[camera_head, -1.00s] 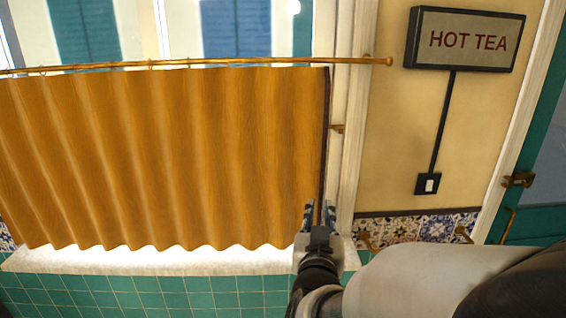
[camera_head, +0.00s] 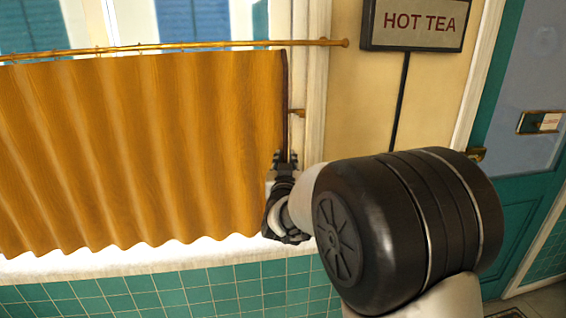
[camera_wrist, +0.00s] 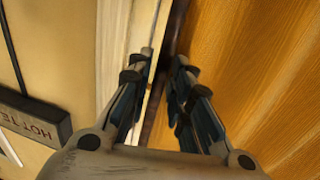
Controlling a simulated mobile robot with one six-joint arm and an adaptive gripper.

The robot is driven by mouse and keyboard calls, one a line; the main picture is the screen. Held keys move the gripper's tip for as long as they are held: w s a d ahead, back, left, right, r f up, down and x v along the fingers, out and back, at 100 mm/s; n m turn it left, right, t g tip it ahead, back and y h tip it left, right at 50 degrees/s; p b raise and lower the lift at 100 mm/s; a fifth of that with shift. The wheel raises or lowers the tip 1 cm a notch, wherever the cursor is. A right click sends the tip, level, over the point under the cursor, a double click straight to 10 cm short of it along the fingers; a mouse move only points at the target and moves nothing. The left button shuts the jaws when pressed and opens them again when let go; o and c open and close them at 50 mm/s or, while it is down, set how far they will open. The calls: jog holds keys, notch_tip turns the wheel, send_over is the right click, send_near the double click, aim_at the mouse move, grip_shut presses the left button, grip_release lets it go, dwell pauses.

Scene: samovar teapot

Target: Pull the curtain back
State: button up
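The orange-brown curtain (camera_head: 140,150) hangs spread in pleats across the window from a brass rod (camera_head: 200,46). Its dark right edge (camera_head: 284,100) hangs near the window frame. The curtain (camera_wrist: 260,70) fills the right of that view. Whether either finger touches the cloth I cannot tell. The curtain's edge below the fingertips is hidden by my gripper.
The white window frame (camera_head: 315,90) and a small brass hook (camera_head: 297,113) are just right of the curtain edge. A HOT TEA sign (camera_head: 415,25) hangs on the wall further right. A teal door (camera_head: 525,190) stands at the far right. Green tiles (camera_head: 180,290) run below the sill.

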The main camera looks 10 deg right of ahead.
jog(key=shift+w+d, duration=0.1)
jog(key=shift+w, duration=0.45)
grip_shut()
